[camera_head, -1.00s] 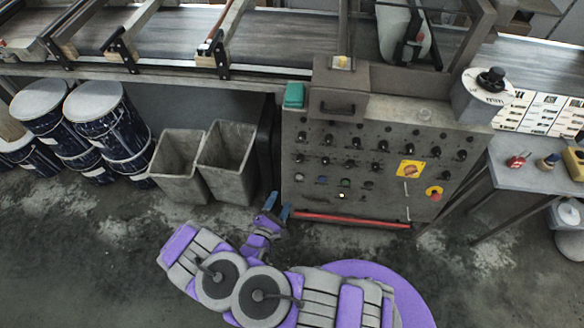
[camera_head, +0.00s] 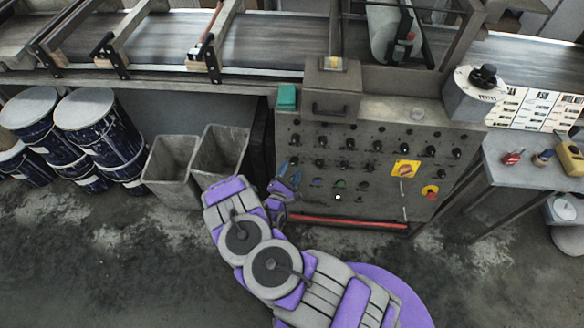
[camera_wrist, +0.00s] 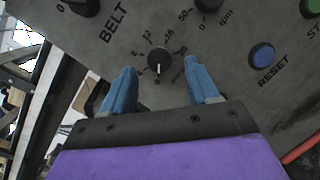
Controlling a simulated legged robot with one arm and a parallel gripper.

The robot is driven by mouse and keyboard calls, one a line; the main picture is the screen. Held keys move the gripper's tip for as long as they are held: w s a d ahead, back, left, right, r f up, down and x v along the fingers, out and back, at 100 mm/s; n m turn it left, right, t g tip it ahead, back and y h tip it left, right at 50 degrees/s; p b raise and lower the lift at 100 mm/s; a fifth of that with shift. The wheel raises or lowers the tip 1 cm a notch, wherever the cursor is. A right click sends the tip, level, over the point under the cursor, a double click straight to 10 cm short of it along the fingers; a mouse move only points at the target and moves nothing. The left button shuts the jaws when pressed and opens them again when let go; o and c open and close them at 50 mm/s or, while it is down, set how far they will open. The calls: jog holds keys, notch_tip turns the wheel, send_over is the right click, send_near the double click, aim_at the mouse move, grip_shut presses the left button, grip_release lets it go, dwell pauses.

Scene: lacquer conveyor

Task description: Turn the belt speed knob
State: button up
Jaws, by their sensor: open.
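The grey control panel (camera_head: 380,130) carries rows of black knobs. My gripper (camera_head: 289,167) is at the panel's lower left, also seen in the wrist view (camera_wrist: 160,67). Its blue fingers are open, one on each side of the knob, with visible space to it. Whether the fingertips touch the panel is unclear.
Other knobs (camera_wrist: 85,7) and a blue RESET button (camera_wrist: 262,55) are close by. A red bar (camera_head: 350,222) runs along the panel's foot. Grey bins (camera_head: 172,165) and blue drums (camera_head: 100,135) stand left. A side table (camera_head: 530,165) stands right.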

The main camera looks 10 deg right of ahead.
aim_at(295, 161)
jog(key=shift+x, duration=1.15)
jog(key=shift+c, duration=0.2)
jog(key=c, duration=1)
